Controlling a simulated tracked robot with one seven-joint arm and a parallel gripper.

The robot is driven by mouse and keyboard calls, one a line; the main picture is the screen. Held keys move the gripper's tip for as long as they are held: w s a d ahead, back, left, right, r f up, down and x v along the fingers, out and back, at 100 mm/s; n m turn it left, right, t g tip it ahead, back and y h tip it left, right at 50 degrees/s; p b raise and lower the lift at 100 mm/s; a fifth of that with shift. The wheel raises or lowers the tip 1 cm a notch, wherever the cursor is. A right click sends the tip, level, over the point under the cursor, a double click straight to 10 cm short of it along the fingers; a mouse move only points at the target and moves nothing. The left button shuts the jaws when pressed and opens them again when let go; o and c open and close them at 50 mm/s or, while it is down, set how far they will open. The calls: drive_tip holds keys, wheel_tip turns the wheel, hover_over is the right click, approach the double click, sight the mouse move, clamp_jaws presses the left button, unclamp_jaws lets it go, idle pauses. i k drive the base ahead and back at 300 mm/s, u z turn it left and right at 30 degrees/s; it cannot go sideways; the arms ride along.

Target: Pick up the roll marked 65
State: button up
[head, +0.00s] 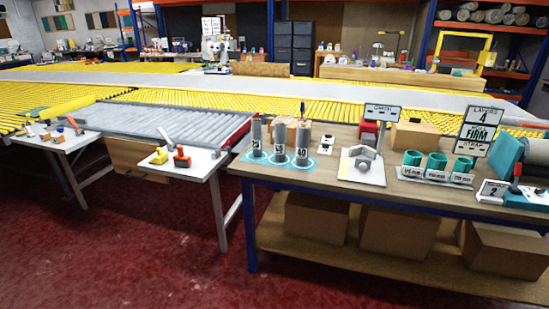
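Three upright grey rolls stand side by side on light blue rings at the left end of the wooden bench. Each has a small white number label near its base. The right roll (302,140) seems to read 40. The left roll (257,133) and the middle roll (280,137) have labels too small to read surely, so I cannot tell which is marked 65. A thin dark item with a blue tip stands up at the right roll. My gripper is not in view.
The wooden bench (405,191) also holds a grey fixture (362,165), several green cups (436,163), a signboard (477,132) and a teal block (503,158). Cardboard boxes (400,231) sit on its lower shelf. A white side table (190,165) stands left. Red floor in front is clear.

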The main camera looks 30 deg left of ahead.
sight(280, 126)
drive_tip(key=z, duration=0.05)
drive_tip(key=k, duration=1.6)
drive_tip(key=u, duration=1.05)
drive_tip(key=i, duration=1)
drive_tip(key=u, duration=0.05)
